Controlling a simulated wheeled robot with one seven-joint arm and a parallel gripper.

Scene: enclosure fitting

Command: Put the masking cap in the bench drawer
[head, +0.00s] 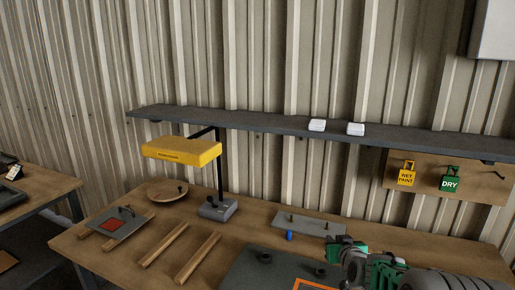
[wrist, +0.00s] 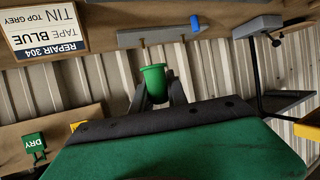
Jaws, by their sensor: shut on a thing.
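A green cup-shaped cap (wrist: 153,80), which looks like the masking cap, sits between the dark fingers of my gripper (wrist: 154,93) in the wrist view. My gripper is shut on it. In the head view my gripper (head: 338,244) is at the lower right, above the bench near the grey plate with pegs; the cap is hard to tell from my green arm parts there. A smaller blue cap (head: 289,236) stands on the bench by that plate and also shows in the wrist view (wrist: 196,23). The bench drawer is not visible in either view.
The wooden bench (head: 85,247) holds a grey peg plate (head: 305,223), a yellow-headed lamp (head: 182,151), wooden rails (head: 190,262) and a dark mat (head: 255,272). A shelf (head: 250,126) runs above. The wrist view shows a repair card (wrist: 45,30).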

